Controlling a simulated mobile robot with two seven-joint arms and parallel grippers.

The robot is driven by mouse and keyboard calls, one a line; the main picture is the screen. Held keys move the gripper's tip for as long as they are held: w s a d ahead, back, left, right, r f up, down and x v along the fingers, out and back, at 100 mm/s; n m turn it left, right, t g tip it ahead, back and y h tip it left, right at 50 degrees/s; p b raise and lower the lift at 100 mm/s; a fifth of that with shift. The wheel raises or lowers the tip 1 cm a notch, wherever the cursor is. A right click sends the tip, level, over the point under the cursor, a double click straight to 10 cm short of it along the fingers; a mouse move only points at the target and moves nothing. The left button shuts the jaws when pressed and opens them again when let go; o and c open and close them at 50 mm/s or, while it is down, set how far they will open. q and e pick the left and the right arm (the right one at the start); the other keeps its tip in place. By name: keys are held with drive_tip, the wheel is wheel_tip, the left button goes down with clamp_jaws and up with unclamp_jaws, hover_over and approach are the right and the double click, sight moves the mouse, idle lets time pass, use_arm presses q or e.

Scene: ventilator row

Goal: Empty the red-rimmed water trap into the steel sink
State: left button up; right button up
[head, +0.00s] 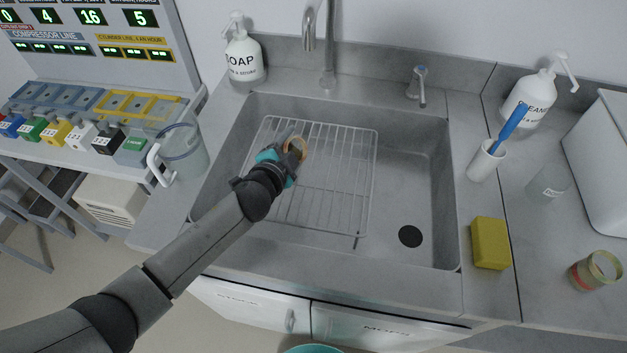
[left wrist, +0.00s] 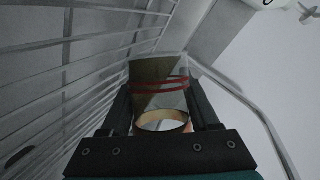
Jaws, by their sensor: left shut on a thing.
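My left gripper (head: 285,152) is over the left part of the steel sink (head: 420,185), above the wire rack (head: 335,190). It is shut on a small clear cup, the water trap (head: 295,149), whose tan ring shows in the head view. In the left wrist view the trap (left wrist: 160,90) sits between the two fingers of the gripper (left wrist: 163,100), with red bands around it. It looks tilted. I cannot tell whether water is in it. My right gripper is not in view.
A faucet (head: 328,55) stands behind the sink, with a soap bottle (head: 243,55) at its left. A clear jug (head: 183,152) stands left of the sink. A yellow sponge (head: 490,243), a brush cup (head: 485,162) and a red-and-tan cup (head: 597,270) are on the right counter. The drain (head: 410,236) is uncovered.

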use_arm(q)
drive_tip(key=shift+f+b, duration=0.15)
drive_tip(key=shift+b, duration=0.3)
drive_tip(key=shift+r+m+t+y+b, duration=0.35)
drive_tip(key=shift+m+t+b, duration=0.1)
drive_tip(key=shift+m, duration=0.3)
drive_tip(key=shift+r+m+t+y+b, duration=0.25)
drive_tip(key=shift+r+m+t+b, duration=0.15)
drive_tip(key=shift+m, duration=0.35)
idle(1.3)
drive_tip(key=shift+s+d+f+m+t+b, duration=0.3)
drive_tip(key=shift+d+f+m+b, duration=0.25)
drive_tip(key=shift+b, duration=0.5)
idle(0.6)
drive_tip(key=shift+s+d+r+m+t+y+b, duration=0.15)
drive_tip(key=shift+r+m+t+y+b, duration=0.2)
drive_tip(key=shift+m, duration=0.4)
idle(0.9)
drive_tip(key=shift+r, duration=0.4)
drive_tip(key=n+p, duration=0.1)
drive_tip(key=p, duration=0.1)
drive_tip(key=w+a+n+g+p, duration=0.1)
drive_tip(key=n, duration=0.1)
drive_tip(key=shift+a+r+g+p, duration=0.1)
drive_tip(key=shift+a+g+p, duration=0.2)
drive_tip(key=shift+p, duration=0.05)
drive_tip(key=shift+f+h, duration=0.45)
drive_tip(key=shift+d+f+n, duration=0.1)
drive_tip(key=shift+n, duration=0.2)
